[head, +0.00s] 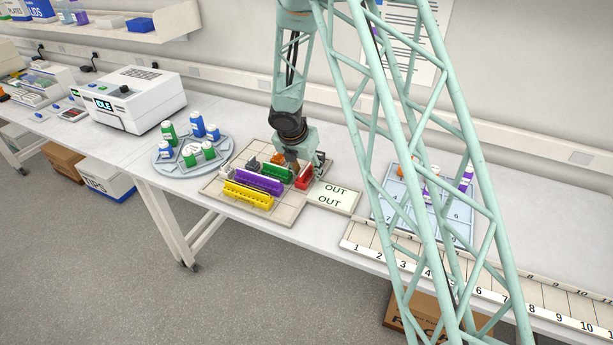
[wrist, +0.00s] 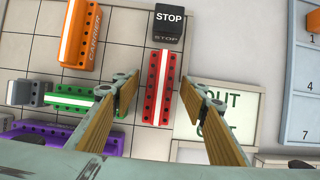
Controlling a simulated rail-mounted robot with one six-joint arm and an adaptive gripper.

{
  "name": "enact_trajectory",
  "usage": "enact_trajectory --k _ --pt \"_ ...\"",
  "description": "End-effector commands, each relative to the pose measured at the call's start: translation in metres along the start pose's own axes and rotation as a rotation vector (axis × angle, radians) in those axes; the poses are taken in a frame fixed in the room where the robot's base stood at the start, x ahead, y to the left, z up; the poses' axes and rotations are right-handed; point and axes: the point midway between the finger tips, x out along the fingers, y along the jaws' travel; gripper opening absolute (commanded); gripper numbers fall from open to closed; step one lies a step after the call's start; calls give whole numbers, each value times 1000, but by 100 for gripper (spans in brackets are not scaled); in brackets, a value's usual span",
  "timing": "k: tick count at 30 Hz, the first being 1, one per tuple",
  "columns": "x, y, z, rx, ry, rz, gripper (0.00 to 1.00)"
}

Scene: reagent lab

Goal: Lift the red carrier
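The red carrier (wrist: 159,88) is a long narrow block with a white stripe and rows of holes. It lies on the beige gridded board near its right edge. In the head view the red carrier (head: 304,178) shows just below my gripper (head: 302,163). In the wrist view my gripper (wrist: 155,88) is open, with one finger left of the red carrier and one right of it. Gaps show on both sides, so the fingers do not visibly touch it. The exact height of the fingertips over the board is hard to tell.
A green carrier (wrist: 84,99), an orange carrier (wrist: 82,35) and a purple carrier (wrist: 50,138) lie to the left. A black STOP block (wrist: 168,26) stands at the red carrier's far end. The OUT plate (head: 334,196) is to the right. A yellow carrier (head: 248,195) lies nearer the front.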

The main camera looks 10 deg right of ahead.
Motion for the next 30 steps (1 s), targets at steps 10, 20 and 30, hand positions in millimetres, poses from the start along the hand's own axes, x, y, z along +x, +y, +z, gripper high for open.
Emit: enact_trajectory --k 10,20,30 --pt "3 0 -1 0 0 0 40" --pt "4 0 -2 0 0 0 40" --pt "4 0 -2 0 0 0 20"
